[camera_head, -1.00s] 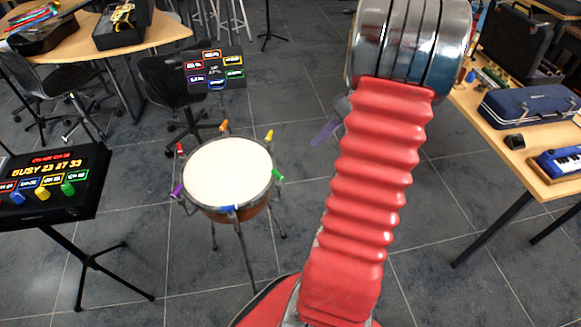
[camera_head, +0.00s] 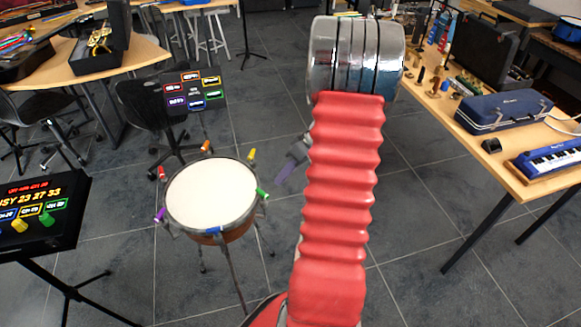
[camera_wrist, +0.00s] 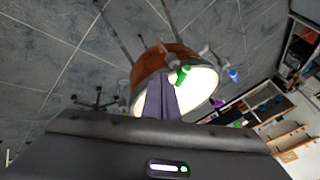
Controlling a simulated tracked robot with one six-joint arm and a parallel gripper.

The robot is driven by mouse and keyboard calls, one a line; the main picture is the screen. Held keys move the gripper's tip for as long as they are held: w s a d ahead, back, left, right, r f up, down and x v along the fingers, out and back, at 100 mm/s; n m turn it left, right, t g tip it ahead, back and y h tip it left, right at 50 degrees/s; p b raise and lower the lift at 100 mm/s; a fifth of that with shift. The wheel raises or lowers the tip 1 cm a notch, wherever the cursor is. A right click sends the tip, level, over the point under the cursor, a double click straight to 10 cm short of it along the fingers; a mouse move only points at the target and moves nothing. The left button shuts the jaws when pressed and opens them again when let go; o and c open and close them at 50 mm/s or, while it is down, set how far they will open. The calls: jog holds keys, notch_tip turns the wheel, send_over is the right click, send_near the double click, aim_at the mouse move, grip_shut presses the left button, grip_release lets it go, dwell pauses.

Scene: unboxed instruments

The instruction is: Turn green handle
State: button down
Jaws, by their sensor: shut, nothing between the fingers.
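A drum (camera_head: 212,195) with a pale round head stands on legs left of my arm. Coloured handles sit around its rim. The green handle (camera_head: 262,194) is on the rim's right side, facing my arm. My gripper (camera_head: 284,174) is shut and empty, just right of and above the green handle in the head view, apparently apart from it. In the wrist view the purple-grey fingers (camera_wrist: 162,98) are together, and the green handle (camera_wrist: 180,76) shows just beyond their tips. The drum appears tilted there. I cannot tell the exact gap.
A black display panel (camera_head: 194,90) with coloured labels stands behind the drum. Another panel with coloured knobs (camera_head: 40,215) is at the left on a stand. A wooden table (camera_head: 508,180) with a blue case (camera_head: 503,110) is at the right. Dark tiled floor is open between drum and table.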

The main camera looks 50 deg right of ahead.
aim_at(263, 196)
jog(key=shift+w+a+f, duration=0.1)
jog(key=shift+a+f, duration=0.05)
jog(key=shift+a, duration=0.8)
jog(key=shift+a+f, duration=0.15)
jog(key=shift+a, duration=0.8)
